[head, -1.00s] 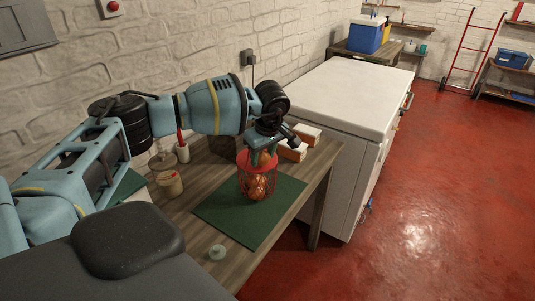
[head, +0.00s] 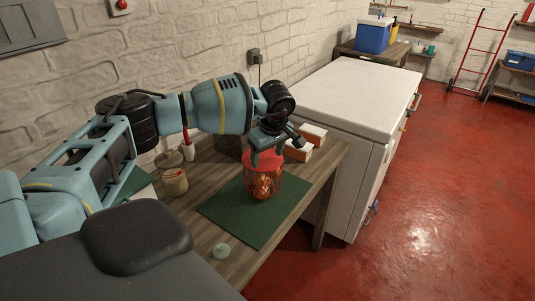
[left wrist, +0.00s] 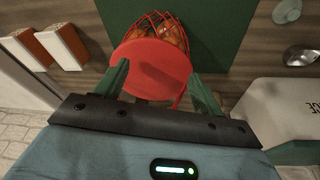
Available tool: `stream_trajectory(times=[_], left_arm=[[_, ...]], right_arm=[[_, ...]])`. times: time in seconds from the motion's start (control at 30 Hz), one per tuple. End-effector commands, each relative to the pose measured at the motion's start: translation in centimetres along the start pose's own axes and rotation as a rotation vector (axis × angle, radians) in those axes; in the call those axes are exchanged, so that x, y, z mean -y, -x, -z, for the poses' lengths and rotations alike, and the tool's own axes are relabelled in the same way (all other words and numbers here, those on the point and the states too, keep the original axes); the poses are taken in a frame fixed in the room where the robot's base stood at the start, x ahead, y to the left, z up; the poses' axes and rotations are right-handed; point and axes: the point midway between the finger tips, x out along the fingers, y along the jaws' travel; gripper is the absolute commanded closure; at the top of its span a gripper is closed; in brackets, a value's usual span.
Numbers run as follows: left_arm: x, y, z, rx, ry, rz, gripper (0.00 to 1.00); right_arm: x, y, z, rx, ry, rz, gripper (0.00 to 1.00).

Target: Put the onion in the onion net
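The onion net (head: 265,186), a red mesh with brown onions (head: 262,190) inside, stands on a green mat (head: 228,207) on the wooden table. A flat red disc (head: 263,162) covers its top. In the left wrist view the disc (left wrist: 152,70) hides much of the net (left wrist: 160,22); onions (left wrist: 172,32) show through the mesh beyond it. My left gripper (head: 266,155) is just above the net, pointing down. In the left wrist view its fingers (left wrist: 160,85) are spread either side of the disc, with no onion visible between them. My right gripper is not in view.
A small pale round item (head: 221,251) lies near the front edge.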

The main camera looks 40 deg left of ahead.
Motion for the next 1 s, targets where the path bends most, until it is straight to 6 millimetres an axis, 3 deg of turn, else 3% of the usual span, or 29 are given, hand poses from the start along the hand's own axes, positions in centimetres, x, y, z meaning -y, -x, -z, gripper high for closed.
stream_trajectory(times=[0.27,0.7,1.0], left_arm=[[0.0,0.2,0.0,0.000,0.000,-0.001,0.31],[-0.1,6.3,0.0,0.000,0.001,-0.003,0.31],[0.0,7.9,0.0,0.000,0.000,0.000,0.31]], right_arm=[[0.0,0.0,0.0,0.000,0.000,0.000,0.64],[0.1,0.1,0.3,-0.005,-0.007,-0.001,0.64],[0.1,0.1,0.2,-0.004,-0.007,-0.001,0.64]])
